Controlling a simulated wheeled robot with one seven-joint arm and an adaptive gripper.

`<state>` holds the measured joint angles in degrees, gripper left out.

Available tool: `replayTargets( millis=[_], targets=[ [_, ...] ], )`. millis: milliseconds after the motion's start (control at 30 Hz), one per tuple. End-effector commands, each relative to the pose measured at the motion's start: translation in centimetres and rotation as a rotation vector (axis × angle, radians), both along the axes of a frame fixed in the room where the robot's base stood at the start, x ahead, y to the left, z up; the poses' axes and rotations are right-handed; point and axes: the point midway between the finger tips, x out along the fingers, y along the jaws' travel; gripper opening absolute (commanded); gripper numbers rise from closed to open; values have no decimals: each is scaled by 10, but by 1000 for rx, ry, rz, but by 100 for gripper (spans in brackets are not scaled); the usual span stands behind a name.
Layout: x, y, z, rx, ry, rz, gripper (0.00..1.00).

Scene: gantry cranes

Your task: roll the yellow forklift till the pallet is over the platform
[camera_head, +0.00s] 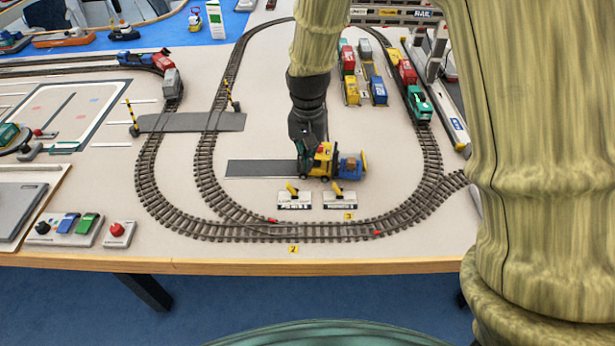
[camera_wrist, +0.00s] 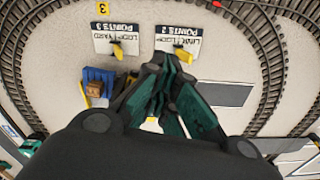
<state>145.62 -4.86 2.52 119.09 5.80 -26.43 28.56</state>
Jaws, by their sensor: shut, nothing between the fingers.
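The yellow forklift (camera_head: 324,156) stands at the right end of a dark grey strip (camera_head: 258,169). A blue piece (camera_head: 350,168) with a yellow edge is just right of it. In the wrist view the blue piece (camera_wrist: 97,75) has a small brown box (camera_wrist: 95,88) at it; I cannot tell pallet from platform there. My gripper (camera_head: 304,152) is shut and empty, reaching down at the forklift's left rear; whether it touches is unclear. In the wrist view my gripper's fingers (camera_wrist: 168,68) hide most of the forklift.
Two white signs with yellow levers, the left (camera_head: 294,200) and right (camera_head: 340,199), stand in front of the forklift. The oval track (camera_head: 300,232) surrounds this area. Parked wagons (camera_head: 378,90) stand behind, and a green engine (camera_head: 419,104) is on the right track.

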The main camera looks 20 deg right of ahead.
Motion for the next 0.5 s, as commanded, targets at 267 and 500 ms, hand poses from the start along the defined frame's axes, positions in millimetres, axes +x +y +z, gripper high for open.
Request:
replayTargets(
  millis=[267,500],
  targets=[
    [0,2,-20,0,1,2,0],
    [-1,2,-43,0,4,3,0]
  ],
)
